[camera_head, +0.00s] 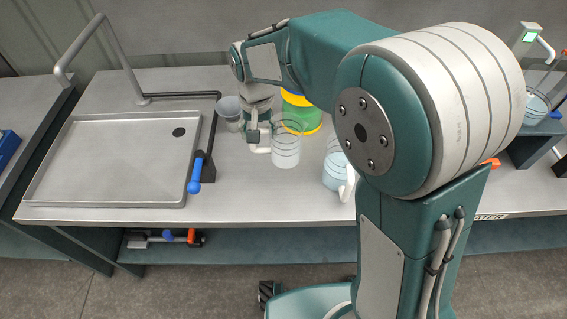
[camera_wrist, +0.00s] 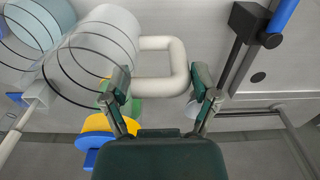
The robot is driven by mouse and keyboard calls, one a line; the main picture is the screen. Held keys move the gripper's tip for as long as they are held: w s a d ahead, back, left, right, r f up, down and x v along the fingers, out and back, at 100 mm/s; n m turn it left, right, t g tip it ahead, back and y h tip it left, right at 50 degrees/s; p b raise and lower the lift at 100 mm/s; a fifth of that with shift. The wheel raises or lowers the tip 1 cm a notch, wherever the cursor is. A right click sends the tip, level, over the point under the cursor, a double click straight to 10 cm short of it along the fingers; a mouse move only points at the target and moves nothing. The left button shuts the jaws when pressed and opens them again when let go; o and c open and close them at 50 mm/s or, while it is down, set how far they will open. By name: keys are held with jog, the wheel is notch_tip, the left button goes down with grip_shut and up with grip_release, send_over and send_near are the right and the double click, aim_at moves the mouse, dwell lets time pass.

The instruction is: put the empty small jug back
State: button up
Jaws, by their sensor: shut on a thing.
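The small jug (camera_head: 286,152) is a clear vessel with dark ring lines and a pale handle on its left side. It stands upright near the middle of the bench. In the wrist view its clear body (camera_wrist: 100,45) fills the upper left, and its handle (camera_wrist: 178,62) reaches between my fingers. My gripper (camera_head: 256,140) is shut on the handle, at the jug's left. In the wrist view my fingers (camera_wrist: 160,88) sit either side of it. I see no blue liquid in it; whether its base touches the bench is unclear.
A second jug (camera_head: 335,172) with pale blue contents stands close to the right, partly behind my arm. A green and yellow container (camera_head: 301,112) and a grey cup (camera_head: 229,108) stand behind. A blue-handled valve (camera_head: 195,175) and a shallow tray (camera_head: 60,195) are left.

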aim_at(259, 149)
jog(key=f, duration=0.5)
jog(key=shift+a+f, duration=0.3)
jog(key=shift+d+f, duration=0.1)
jog(key=shift+f, duration=2.1)
jog(key=o, duration=1.2)
jog(key=shift+c, duration=0.2)
